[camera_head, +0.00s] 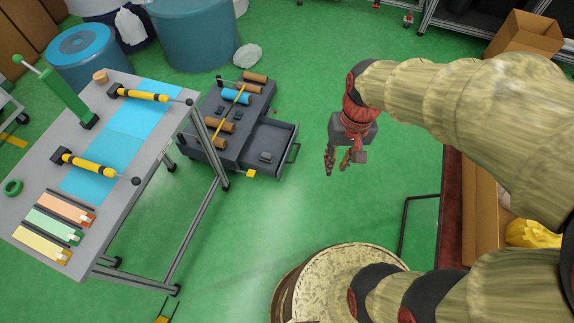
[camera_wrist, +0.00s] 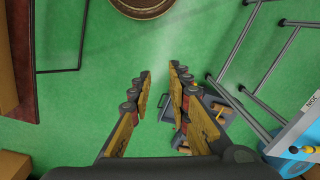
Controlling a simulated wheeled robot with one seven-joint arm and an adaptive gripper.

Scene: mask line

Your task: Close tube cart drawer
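The dark grey tube cart (camera_head: 250,112) stands on the green floor in the head view, left of centre, with brown tubes and one blue tube on top. Its drawer (camera_head: 276,142) is pulled out toward the right, with a bar handle (camera_head: 294,153) on its front. Part of the cart (camera_wrist: 226,112) shows there behind the right finger, mostly hidden.
A grey worktable (camera_head: 130,190) with yellow-black tools stands left of the cart, its legs close to the cart. Blue barrels (camera_head: 195,35) stand behind. A cardboard box (camera_head: 482,200) is at the right, below my arm. The floor between drawer and gripper is clear.

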